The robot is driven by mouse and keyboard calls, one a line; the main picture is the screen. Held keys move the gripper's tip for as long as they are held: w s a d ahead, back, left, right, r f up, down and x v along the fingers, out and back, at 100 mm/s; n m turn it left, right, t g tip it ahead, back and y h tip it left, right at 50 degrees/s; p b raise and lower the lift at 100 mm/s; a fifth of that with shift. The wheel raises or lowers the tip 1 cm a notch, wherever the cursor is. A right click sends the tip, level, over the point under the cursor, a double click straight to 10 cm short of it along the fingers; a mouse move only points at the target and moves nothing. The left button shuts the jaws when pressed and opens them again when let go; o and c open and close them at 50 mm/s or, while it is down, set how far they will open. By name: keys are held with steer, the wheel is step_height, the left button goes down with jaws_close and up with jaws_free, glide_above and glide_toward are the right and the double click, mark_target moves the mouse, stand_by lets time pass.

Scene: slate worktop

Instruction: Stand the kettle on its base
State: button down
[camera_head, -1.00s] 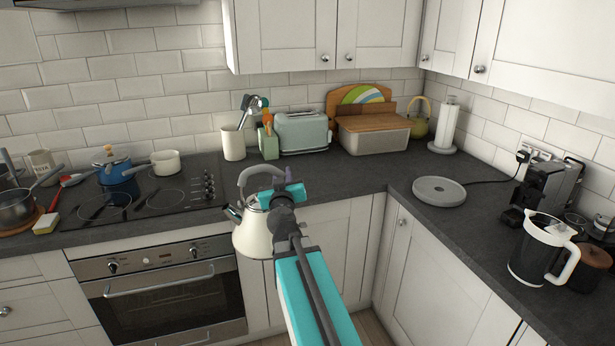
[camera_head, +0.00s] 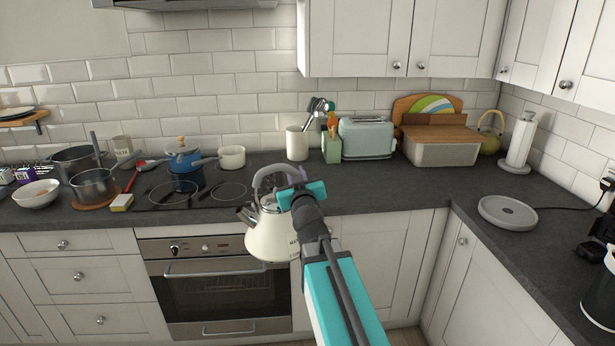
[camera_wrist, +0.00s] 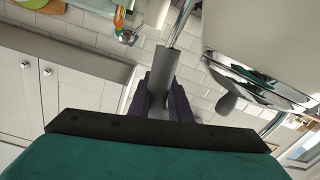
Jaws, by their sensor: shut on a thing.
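The cream kettle (camera_head: 270,235) hangs upright from my gripper (camera_head: 281,178), in front of the worktop edge and the oven. My gripper is shut on the kettle's grey handle. In the wrist view the fingers (camera_wrist: 165,100) close around the handle, and the kettle's pale body (camera_wrist: 265,40) with its shiny metal rim fills the upper right. The round grey kettle base (camera_head: 507,212) lies flat and bare on the right-hand worktop, with a cord running to the wall. The kettle is well to the left of the base and apart from it.
A paper towel roll (camera_head: 519,142), a bread bin (camera_head: 441,150) and a toaster (camera_head: 367,138) stand behind, towards the corner. A hob with a blue pot (camera_head: 182,160) lies left. A black jug (camera_head: 601,295) stands at the right edge. The worktop between toaster and base is clear.

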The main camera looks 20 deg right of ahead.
steer(key=a+r+n+y, duration=0.1)
steer(key=a+r+y, duration=0.1)
steer(key=a, duration=0.4)
steer(key=w+a+r+n+y, duration=0.1)
steer(key=a+y, duration=0.1)
steer(key=a, duration=0.5)
steer(key=shift+a+r, duration=0.2)
steer(key=shift+r, duration=0.2)
steer(key=shift+s, duration=0.1)
